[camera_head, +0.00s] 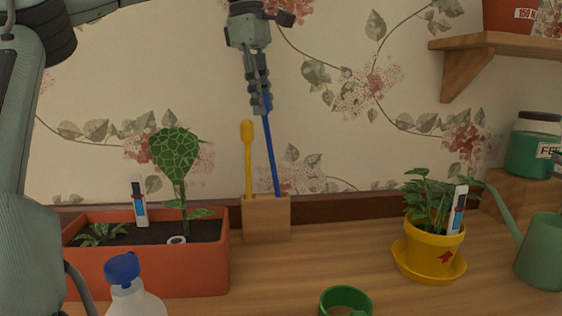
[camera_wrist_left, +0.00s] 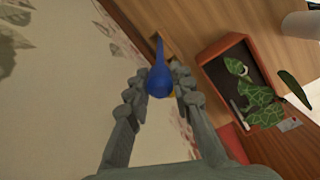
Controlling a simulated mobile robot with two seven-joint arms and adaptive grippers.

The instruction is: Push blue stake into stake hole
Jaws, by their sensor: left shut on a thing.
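The blue stake (camera_head: 271,150) stands nearly upright, leaning slightly, with its lower end at the wooden holder (camera_head: 267,221). My left gripper (camera_head: 260,100) is shut on its upper end; the stake's blue bulb (camera_wrist_left: 160,80) sits between the fingers in the left wrist view. A yellow stake (camera_head: 248,160) stands beside it in the holder. An orange planter (camera_head: 150,275) with dark soil stands to the left. A small white ring (camera_head: 177,240), which looks like the stake hole, sits in the soil near the tall plant.
A spray bottle with a blue cap (camera_head: 123,268) stands in front of the planter. A green ring-shaped object (camera_head: 346,298) lies at the front. A yellow pot (camera_head: 428,257) and a green watering can (camera_head: 541,250) stand at the right. The table between holder and pot is clear.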

